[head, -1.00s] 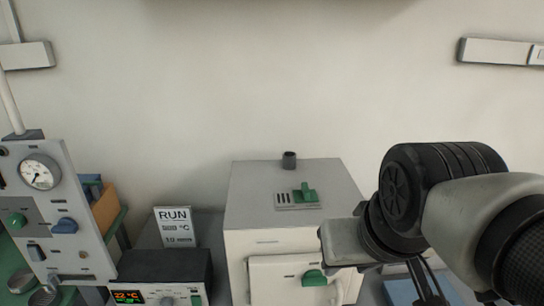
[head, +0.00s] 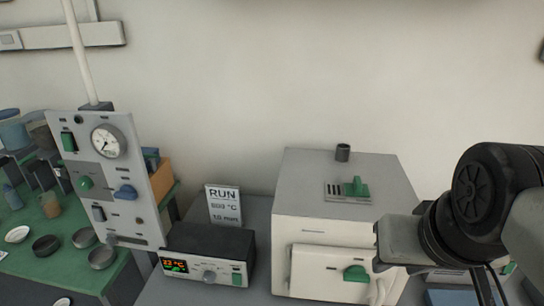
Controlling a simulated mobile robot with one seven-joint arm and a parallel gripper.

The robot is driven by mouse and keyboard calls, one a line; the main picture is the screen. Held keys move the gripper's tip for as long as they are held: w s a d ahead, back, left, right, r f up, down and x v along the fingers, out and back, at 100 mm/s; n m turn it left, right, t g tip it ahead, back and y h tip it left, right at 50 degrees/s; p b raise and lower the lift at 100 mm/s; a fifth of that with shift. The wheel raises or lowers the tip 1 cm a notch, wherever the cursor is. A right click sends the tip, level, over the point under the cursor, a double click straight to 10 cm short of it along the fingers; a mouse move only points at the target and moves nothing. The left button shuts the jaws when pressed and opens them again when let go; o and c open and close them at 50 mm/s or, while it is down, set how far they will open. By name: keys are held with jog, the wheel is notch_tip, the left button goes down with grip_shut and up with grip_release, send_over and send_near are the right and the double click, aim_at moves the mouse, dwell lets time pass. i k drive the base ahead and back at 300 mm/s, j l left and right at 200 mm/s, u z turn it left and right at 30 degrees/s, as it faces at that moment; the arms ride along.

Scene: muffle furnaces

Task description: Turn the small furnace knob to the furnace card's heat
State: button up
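The small furnace (head: 330,232) is a pale box with a grey top and a front door with a green handle (head: 356,273). Left of it is a dark control box (head: 210,240) with a lit display (head: 174,265) showing about 22 °C, a round grey knob (head: 209,276) and a green switch (head: 237,279). The furnace card (head: 224,204) stands behind the box; it reads RUN, with a °C figure too blurred to be sure of and a time line below. My gripper (head: 484,288) is at the lower right, partly cut off, in front of the furnace's right side and well away from the knob.
A grey panel with a gauge (head: 108,141) and coloured knobs stands at left. A green bench (head: 40,265) there holds several round dishes. Clear counter shows beside the control box.

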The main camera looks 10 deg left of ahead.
aim_at(209, 277)
jog(key=j+u, duration=0.3)
jog(key=u, duration=0.2)
jog(key=j+u, duration=0.35)
jog(key=u, duration=0.15)
jog(key=l+z, duration=0.3)
jog(key=z, duration=0.2)
jog(key=l+z, duration=0.45)
jog(key=j+u, duration=0.15)
jog(key=j, duration=0.4)
jog(key=i+j+u, duration=0.15)
jog(key=j, duration=0.35)
jog(key=j+u, duration=0.15)
jog(key=j, duration=0.35)
jog(key=k+u, duration=0.4)
jog(key=u, duration=0.25)
